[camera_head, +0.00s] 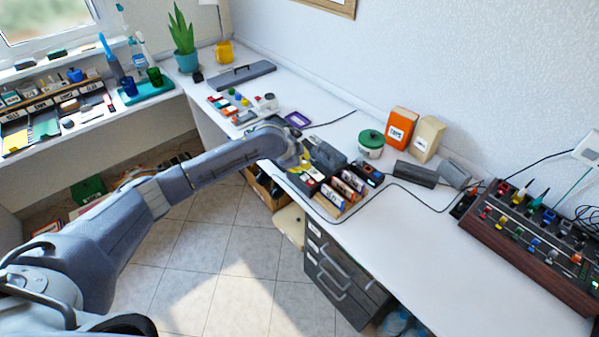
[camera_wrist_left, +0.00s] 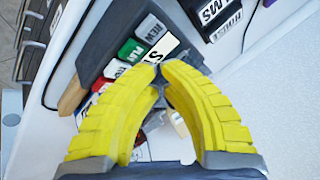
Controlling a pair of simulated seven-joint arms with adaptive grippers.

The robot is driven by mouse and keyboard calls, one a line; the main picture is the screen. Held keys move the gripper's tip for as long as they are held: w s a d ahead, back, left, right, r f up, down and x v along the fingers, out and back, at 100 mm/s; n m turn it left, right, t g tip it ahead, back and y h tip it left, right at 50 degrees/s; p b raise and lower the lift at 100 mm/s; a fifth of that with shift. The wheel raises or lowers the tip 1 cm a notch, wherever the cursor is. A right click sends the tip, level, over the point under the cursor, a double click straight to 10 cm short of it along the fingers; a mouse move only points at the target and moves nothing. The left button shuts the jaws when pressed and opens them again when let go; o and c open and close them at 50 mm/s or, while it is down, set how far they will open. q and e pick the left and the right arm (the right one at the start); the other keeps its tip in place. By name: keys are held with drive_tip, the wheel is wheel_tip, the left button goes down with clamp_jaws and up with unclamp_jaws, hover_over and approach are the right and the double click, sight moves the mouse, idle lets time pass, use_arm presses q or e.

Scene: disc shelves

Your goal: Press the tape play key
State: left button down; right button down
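The tape deck is a dark grey box (camera_wrist_left: 108,28) in the left wrist view, with a row of small coloured keys along one edge. I see a white key marked REW (camera_wrist_left: 150,28), a green key (camera_wrist_left: 130,50), a white key (camera_wrist_left: 115,68) and a red key (camera_wrist_left: 101,84). The play key's label cannot be read for certain. My left gripper (camera_wrist_left: 160,67) has yellow fingers whose tips meet beside the key row, with nothing visible held. Contact with a key cannot be told. In the head view the left gripper (camera_head: 304,163) is over the deck area. My right gripper is not in view.
A rack of labelled cassettes (camera_head: 347,188) stands close by. A green-lidded pot (camera_head: 371,141), an orange box (camera_head: 401,127) and a cream box (camera_head: 428,138) are behind. A mixer panel (camera_head: 535,235) is at right. A black cable (camera_head: 420,195) crosses the desk, whose front right is clear.

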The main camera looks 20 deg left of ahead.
use_arm(q)
drive_tip(key=shift+f, duration=0.1)
idle(1.3)
drive_tip(key=shift+f, duration=0.35)
drive_tip(key=shift+f, duration=0.4)
idle(1.0)
drive_tip(key=shift+r, duration=0.85)
drive_tip(key=shift+r, duration=2.5)
